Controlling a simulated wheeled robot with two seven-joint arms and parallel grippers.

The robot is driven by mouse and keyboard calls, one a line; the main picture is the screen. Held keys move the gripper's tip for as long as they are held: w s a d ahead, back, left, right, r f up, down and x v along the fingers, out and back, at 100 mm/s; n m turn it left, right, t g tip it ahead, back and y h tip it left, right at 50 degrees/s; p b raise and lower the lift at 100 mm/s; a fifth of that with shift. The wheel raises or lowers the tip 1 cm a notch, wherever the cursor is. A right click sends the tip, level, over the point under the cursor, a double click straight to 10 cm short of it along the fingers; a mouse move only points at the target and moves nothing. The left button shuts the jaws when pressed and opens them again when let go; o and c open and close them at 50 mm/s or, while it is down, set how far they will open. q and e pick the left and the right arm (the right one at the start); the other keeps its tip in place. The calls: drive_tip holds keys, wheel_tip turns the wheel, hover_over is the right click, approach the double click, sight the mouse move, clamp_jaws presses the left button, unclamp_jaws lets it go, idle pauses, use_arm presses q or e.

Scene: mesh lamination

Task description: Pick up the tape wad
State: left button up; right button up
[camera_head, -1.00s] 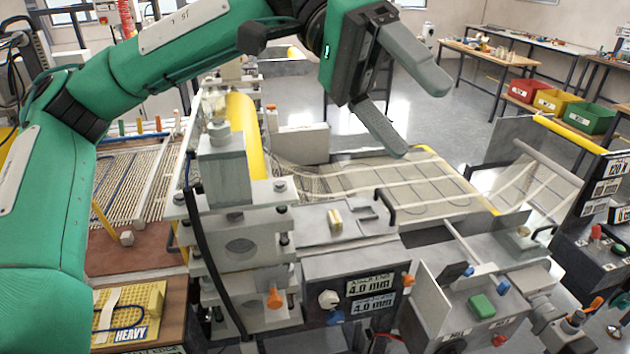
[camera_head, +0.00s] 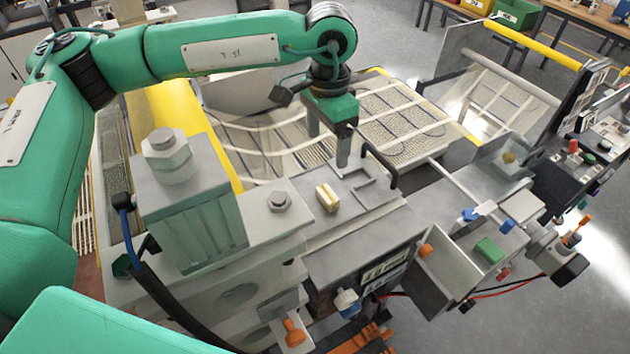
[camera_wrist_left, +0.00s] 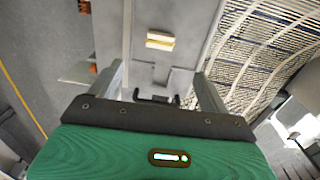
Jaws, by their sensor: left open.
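The tape wad (camera_head: 327,198) is a small cream and yellowish block. It lies on the flat grey top plate (camera_head: 368,213) of the machine, and it also shows in the left wrist view (camera_wrist_left: 160,40), near the top middle. My left gripper (camera_head: 328,145) points down over the far part of the plate, behind the wad in the head view. Its fingers are spread and nothing is between them; in the wrist view (camera_wrist_left: 162,82) the wad lies beyond the fingertips, apart from them. My right gripper does not show.
A dark handle (camera_head: 380,165) rises from the plate close to my left gripper, and a raised bracket lies beside the wad. A tall grey block with a bolt (camera_head: 180,195) and a yellow roller (camera_head: 185,120) stand to the left. Mesh (camera_head: 405,115) lies behind.

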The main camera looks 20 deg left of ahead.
use_arm(q)
drive_tip(key=f, duration=0.1)
drive_tip(key=b, duration=0.3)
hover_over(326, 194)
drive_tip(key=f, duration=0.7)
drive_tip(key=shift+w+f, duration=0.1)
drive_tip(key=shift+w, duration=0.1)
drive_tip(key=shift+f, duration=0.25)
drive_tip(key=shift+s+f, duration=0.1)
drive_tip(key=shift+f, duration=0.2)
wheel_tip(326, 194, down, 4)
drive_tip(key=shift+s+r, duration=0.1)
drive_tip(key=shift+s, duration=0.05)
drive_tip(key=shift+f, duration=0.35)
drive_tip(key=shift+c, duration=0.4)
drive_tip(key=c, duration=1)
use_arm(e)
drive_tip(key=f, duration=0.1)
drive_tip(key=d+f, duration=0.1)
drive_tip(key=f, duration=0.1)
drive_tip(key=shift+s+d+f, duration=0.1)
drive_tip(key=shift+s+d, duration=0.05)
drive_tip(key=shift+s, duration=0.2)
